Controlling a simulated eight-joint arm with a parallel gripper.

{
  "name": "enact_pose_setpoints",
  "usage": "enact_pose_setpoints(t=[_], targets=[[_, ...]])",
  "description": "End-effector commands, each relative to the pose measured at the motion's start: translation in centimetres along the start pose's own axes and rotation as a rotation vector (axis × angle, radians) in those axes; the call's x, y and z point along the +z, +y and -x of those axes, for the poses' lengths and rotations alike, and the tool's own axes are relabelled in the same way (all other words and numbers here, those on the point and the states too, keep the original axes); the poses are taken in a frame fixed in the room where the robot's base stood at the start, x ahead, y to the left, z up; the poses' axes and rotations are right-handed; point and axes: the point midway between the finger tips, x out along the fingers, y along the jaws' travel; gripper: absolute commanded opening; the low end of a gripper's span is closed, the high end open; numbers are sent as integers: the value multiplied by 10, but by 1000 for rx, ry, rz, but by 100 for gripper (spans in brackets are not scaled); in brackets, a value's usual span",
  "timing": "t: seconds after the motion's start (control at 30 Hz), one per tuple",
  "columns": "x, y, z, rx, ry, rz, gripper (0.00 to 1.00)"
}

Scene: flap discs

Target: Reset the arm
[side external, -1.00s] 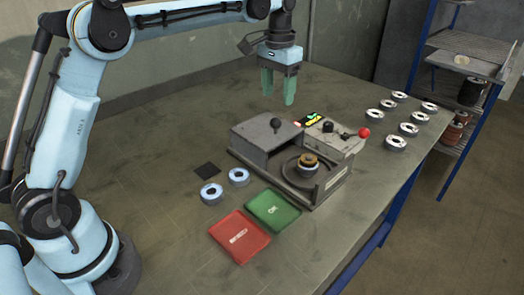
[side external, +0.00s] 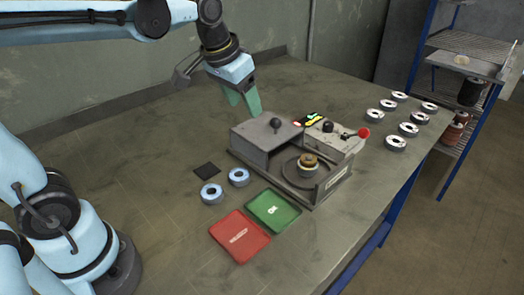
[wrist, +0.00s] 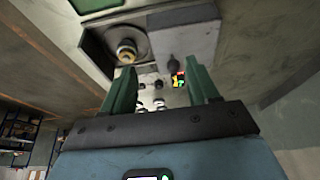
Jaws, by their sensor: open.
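My gripper (side external: 243,101) has two green fingers, spread apart and empty. It hangs tilted in the air at the back left of the grey machine (side external: 262,137). The wrist view shows the gripper (wrist: 163,85) with its fingers apart and nothing between them. The machine is in the upper part of that view (wrist: 192,40). A brass-coloured hub with a ring (side external: 308,162) sits on the machine's round plate; it also shows in the wrist view (wrist: 127,50).
Two discs (side external: 211,194) and a dark square pad (side external: 207,170) lie left of the machine. A red tray (side external: 240,252) and a green tray (side external: 290,215) lie in front. Several discs (side external: 396,143) stand at the right. A shelf (side external: 468,42) stands beyond the table (side external: 130,190).

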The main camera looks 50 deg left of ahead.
Motion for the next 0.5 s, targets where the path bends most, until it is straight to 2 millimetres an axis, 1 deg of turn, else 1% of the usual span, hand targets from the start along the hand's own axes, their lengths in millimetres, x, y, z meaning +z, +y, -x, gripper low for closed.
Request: enact_pose_setpoints(t=[0.03, 0.1, 0.3, 0.4, 0.5], targets=[[14, 1, 0, 0, 28, 0, 60], [31, 2, -1, 1, 68, 0, 60], [74, 5, -12, 4, 175, 0, 60], [89, 6, -18, 5, 213, 0, 60], [98, 7, -23, 6, 238, 1, 60]])
